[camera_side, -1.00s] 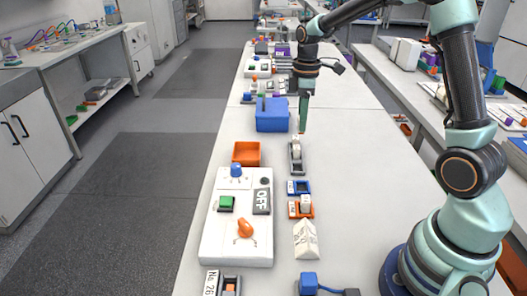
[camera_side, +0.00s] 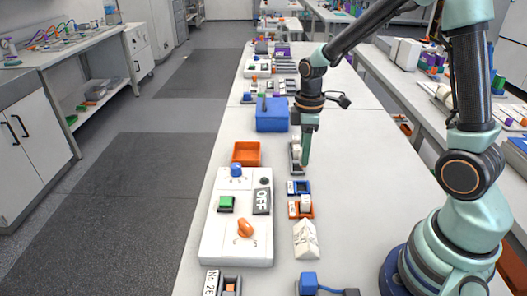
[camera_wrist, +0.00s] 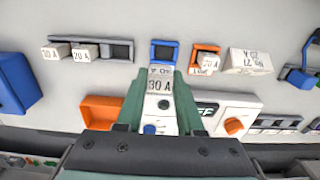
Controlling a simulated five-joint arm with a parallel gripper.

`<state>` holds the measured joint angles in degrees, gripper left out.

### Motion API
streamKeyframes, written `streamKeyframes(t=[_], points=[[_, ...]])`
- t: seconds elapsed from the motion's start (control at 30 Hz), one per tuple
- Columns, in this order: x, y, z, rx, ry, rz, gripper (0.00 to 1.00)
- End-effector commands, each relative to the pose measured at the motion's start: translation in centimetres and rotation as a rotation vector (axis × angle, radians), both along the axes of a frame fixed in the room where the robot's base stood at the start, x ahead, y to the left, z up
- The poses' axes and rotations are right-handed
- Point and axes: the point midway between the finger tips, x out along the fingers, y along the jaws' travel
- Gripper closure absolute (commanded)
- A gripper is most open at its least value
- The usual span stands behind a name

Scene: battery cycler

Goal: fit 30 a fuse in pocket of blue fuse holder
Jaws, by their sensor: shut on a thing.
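My gripper (camera_wrist: 157,108) is shut on a white fuse marked 30 A (camera_wrist: 160,88). In the side view my gripper (camera_side: 305,160) is beside the fuse rack, on the near side toward the holders. The blue fuse holder (camera_wrist: 163,43) lies just beyond the fuse in the wrist view; its pocket looks dark and empty. The fuse partly hides the holder's white label (camera_wrist: 160,71). The blue holder (camera_side: 308,187) also shows in the side view. The fuse's height above the table is hard to tell.
An orange holder (camera_wrist: 193,60) with a 20 A fuse (camera_wrist: 209,62) sits right beside the blue one. A dark rack (camera_wrist: 122,50) holds 30 A and 20 A fuses. A white tent sign (camera_wrist: 250,62), orange tray (camera_side: 247,146), blue box (camera_side: 271,122) and white control panel (camera_side: 215,245) stand around.

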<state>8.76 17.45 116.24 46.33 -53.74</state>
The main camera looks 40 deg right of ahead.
Motion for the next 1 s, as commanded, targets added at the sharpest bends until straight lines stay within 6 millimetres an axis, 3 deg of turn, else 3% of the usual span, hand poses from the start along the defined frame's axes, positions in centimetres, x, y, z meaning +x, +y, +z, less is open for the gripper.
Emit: streamKeyframes(t=[0.17, 1.0], points=[[-0.7, 0.4, -1.1, 0.001, 0.001, 0.001, 1.00], [-0.7, 0.4, -7.3, 0.000, 0.001, 0.000, 1.00]])
